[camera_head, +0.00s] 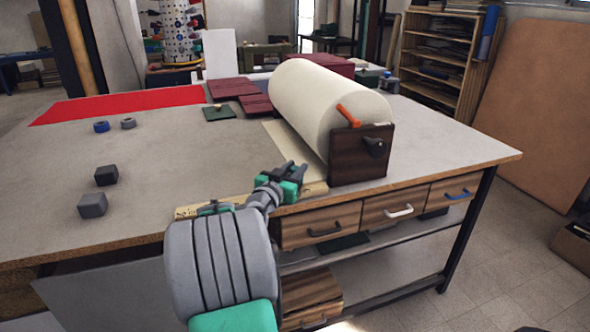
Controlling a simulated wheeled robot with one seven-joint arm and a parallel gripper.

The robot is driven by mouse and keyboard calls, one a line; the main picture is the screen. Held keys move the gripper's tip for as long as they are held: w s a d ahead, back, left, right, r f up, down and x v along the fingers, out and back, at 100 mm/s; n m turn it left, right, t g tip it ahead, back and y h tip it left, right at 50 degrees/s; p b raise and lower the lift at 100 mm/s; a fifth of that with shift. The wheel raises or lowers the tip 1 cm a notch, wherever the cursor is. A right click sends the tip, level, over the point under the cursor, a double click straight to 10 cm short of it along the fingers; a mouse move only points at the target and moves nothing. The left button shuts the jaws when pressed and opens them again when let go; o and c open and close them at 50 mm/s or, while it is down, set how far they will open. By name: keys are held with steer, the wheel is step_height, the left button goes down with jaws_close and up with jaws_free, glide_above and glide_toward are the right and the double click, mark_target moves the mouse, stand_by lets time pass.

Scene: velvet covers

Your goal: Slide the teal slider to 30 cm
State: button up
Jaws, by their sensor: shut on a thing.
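A pale wooden ruler strip (317,189) lies along the table's front edge, with dark print at its left end. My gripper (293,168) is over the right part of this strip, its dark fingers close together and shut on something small. The teal slider is hard to tell from my own teal and grey arm parts. It appears to be at the fingers, mostly hidden by them and my wrist. My arm also covers the middle of the strip, so I cannot read the slider's position on the scale.
A large cream roll (325,98) in a dark wooden holder (350,165) stands just right of my gripper. Grey blocks (92,205) and small rings (128,123) lie at the left. Drawers (320,225) sit below the front edge.

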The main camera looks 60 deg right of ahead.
jaws_close()
stand_by(0.8)
